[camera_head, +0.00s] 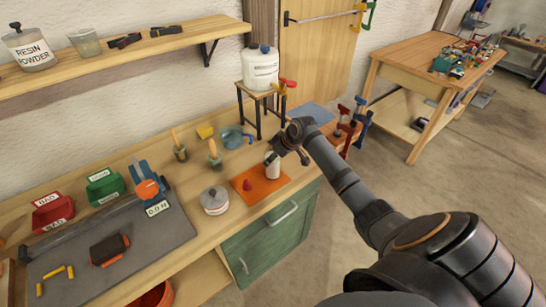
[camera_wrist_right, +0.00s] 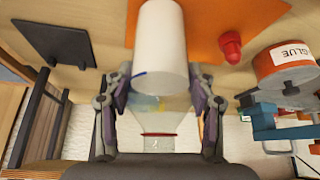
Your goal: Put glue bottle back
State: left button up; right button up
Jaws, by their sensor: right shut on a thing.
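A white bottle (camera_head: 272,166) stands upright at or just above the orange mat (camera_head: 268,191); I cannot tell whether it touches. In the right wrist view, its white body (camera_wrist_right: 161,48) fills the top middle. My right gripper (camera_head: 279,151) is shut on the bottle near its upper part, with fingers (camera_wrist_right: 160,103) on both sides. No label shows on the bottle. A small red cap-like piece (camera_head: 247,185) lies on the mat, left of the bottle. An orange-red thing marked GLUE (camera_wrist_right: 285,62) shows in the right wrist view. My left gripper is not in view.
A lidded pot (camera_head: 214,202) stands left of the mat. A blue mug (camera_head: 233,138) and brush pots (camera_head: 214,157) stand behind. A white jug (camera_head: 260,68) sits on a small stool (camera_head: 240,105). Red and blue clamps (camera_head: 350,127) stand right of my gripper.

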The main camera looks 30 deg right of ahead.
jog(key=o, duration=1.5)
jog(key=shift+f, duration=0.15)
jog(key=shift+r, duration=0.2)
jog(key=b+v, duration=0.1)
jog(key=v, duration=1.1)
